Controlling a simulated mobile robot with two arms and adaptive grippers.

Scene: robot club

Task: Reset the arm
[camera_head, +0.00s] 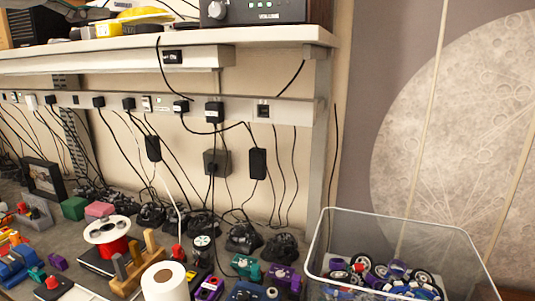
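Neither of my grippers shows in the head view, and no part of my arms can be made out. The view holds a cluttered workbench (60,281) against a wall, with a shelf above it. No separate arm lies or stands among the things on the bench that I can tell.
A clear bin (445,238) of small wheels stands at the right. A white roll (165,281), a red-and-white spool (107,235) and a wooden holder (140,262) crowd the bench front. Chargers with hanging cables line the power strip (180,106) below the shelf (200,40).

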